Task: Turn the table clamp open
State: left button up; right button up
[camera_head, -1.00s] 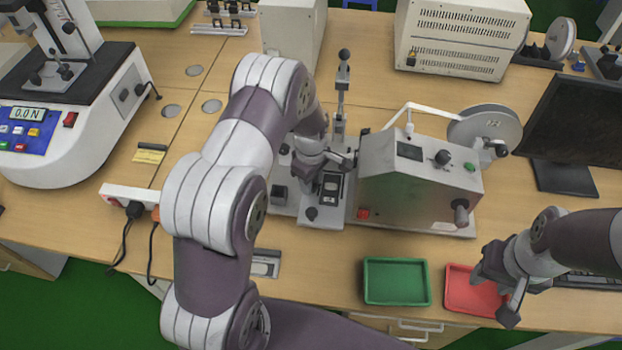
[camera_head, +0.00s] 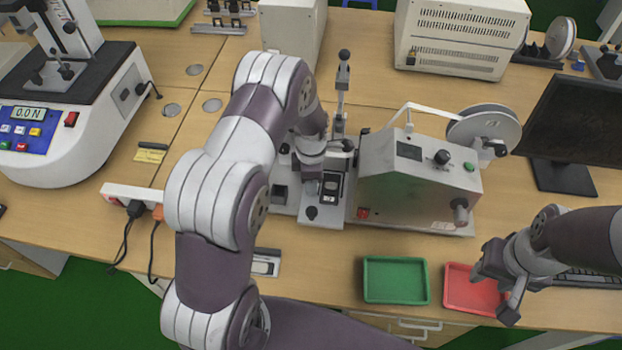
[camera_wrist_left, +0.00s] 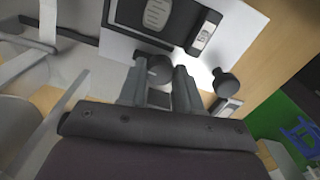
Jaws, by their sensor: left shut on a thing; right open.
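The table clamp stands mid-table as a grey fixture (camera_head: 320,213) with an upright lever (camera_head: 342,95), left of a metal box machine. In the left wrist view a dark round knob (camera_wrist_left: 156,68) sits between the fingertips of my left gripper (camera_wrist_left: 158,84). The gripper is shut on this knob. In the head view my left wrist and forearm cover the knob and much of the clamp's far side. My right gripper (camera_head: 499,292) is open and empty above the red tray (camera_head: 461,290).
The metal box machine (camera_head: 405,190) with a reel stands close right of the clamp. A green tray (camera_head: 396,280) lies in front of it. A monitor (camera_head: 580,125) stands at right, a force tester (camera_head: 75,120) at left. A power strip (camera_head: 130,194) lies left of my left arm.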

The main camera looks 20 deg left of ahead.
pick_arm(q)
jog(key=shift+r, duration=0.1)
dwell(0.4)
jog(key=o, duration=1)
jog(key=shift+o, duration=0.2)
notch_tip(320, 180, up, 13)
jog(key=b, duration=0.1)
jog(key=s+d+r+m, duration=0.1)
jog(key=s+d+m, duration=0.1)
jog(key=s+m, duration=0.6)
jog(key=s+d+r+m+t, duration=0.1)
jog(key=s+d+m, duration=0.1)
jog(key=s+m, duration=0.7)
jog(key=m, duration=0.6)
jog(key=shift+s+d+r, duration=0.15)
jog(key=shift+s+r, duration=0.05)
jog(key=shift+r, duration=0.2)
